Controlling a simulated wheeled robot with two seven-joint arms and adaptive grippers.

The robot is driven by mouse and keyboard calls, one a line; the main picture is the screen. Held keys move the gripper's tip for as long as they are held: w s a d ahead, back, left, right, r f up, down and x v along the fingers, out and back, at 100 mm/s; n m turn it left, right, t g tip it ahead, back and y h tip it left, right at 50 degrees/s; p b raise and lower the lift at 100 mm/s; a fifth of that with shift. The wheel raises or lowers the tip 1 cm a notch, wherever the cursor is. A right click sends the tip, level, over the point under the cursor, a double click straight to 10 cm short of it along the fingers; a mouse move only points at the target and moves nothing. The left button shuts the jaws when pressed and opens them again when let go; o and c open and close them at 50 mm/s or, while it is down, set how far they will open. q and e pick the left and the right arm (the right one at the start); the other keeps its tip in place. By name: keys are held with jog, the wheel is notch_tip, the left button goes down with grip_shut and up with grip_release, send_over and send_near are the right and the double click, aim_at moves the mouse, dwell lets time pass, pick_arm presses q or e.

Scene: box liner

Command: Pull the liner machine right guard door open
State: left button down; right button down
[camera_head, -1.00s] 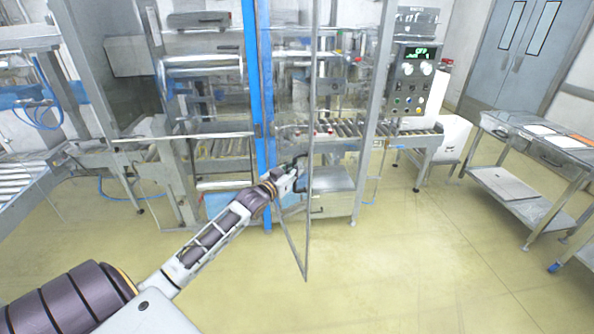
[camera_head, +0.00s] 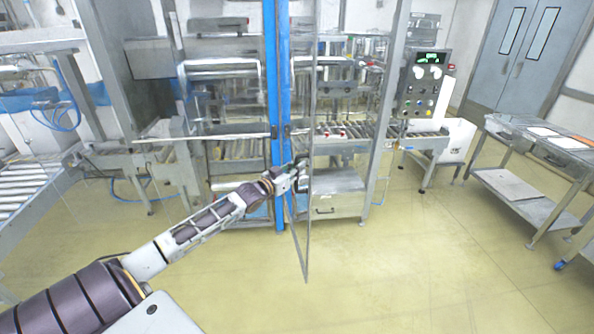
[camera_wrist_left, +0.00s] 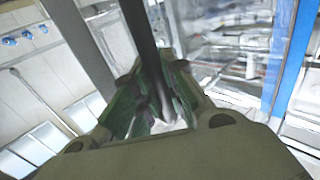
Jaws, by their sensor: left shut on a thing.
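The liner machine (camera_head: 225,68) stands ahead, with a blue upright post (camera_head: 279,110) in the middle of its front. The right guard door (camera_head: 306,250) is a clear panel with a thin metal frame. It stands swung out from the machine and shows nearly edge-on. My left gripper (camera_head: 300,176) is at the door's edge, shut on the dark door handle (camera_wrist_left: 146,45). In the left wrist view the fingers (camera_wrist_left: 150,105) close around this dark bar. The exact contact is partly hidden by the fingers. My right gripper is not in view.
A control panel (camera_head: 423,85) stands right of the door opening, above a roller conveyor (camera_head: 350,131). A steel table (camera_head: 545,150) is at the right. A roller conveyor (camera_head: 22,180) is at the far left. The yellow floor (camera_head: 400,270) in front is clear.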

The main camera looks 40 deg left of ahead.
pick_arm(q)
jog(key=shift+d+f, duration=0.2)
jog(key=shift+f, duration=0.1)
jog(key=c, duration=1.6)
grip_release()
jog(key=shift+c, duration=0.2)
jog(key=shift+o, duration=0.9)
jog(key=shift+s+r, duration=0.1)
jog(key=shift+r, duration=0.15)
jog(key=shift+a, duration=0.1)
jog(key=s+a, duration=0.1)
jog(key=s, duration=1)
jog(key=shift+s, duration=0.4)
jog(key=shift+a, duration=0.1)
jog(key=shift+m, duration=0.3)
